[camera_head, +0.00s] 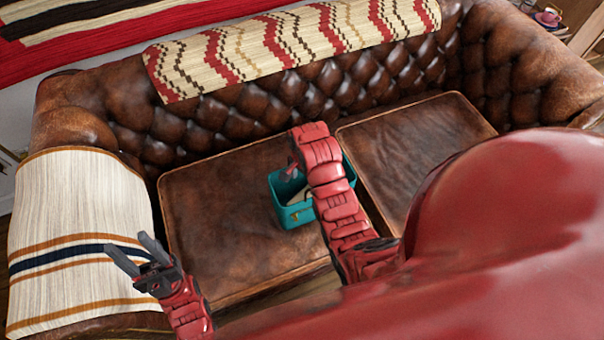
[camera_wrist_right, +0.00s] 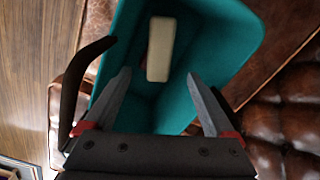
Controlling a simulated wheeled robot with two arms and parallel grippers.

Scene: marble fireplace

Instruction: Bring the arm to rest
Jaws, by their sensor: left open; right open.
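My right arm reaches over a teal box (camera_head: 295,215) that stands on the seat of a brown leather sofa. My right gripper (camera_head: 291,170) is at the box, partly hidden by its own wrist. In the right wrist view the right gripper (camera_wrist_right: 160,98) is open and empty, its fingers spread over the opening of the teal box (camera_wrist_right: 215,35). A pale block-shaped item (camera_wrist_right: 160,48) lies inside the box, apart from the fingers. My left gripper (camera_head: 138,256) is open and empty at the lower left, in front of the sofa's left armrest.
The leather sofa (camera_head: 225,195) fills the middle, with a zigzag-patterned blanket (camera_head: 290,45) over its back and a striped throw (camera_head: 75,215) over its left armrest. The seat left of the box is bare. A dark handle-like curve (camera_wrist_right: 75,90) shows beside the box.

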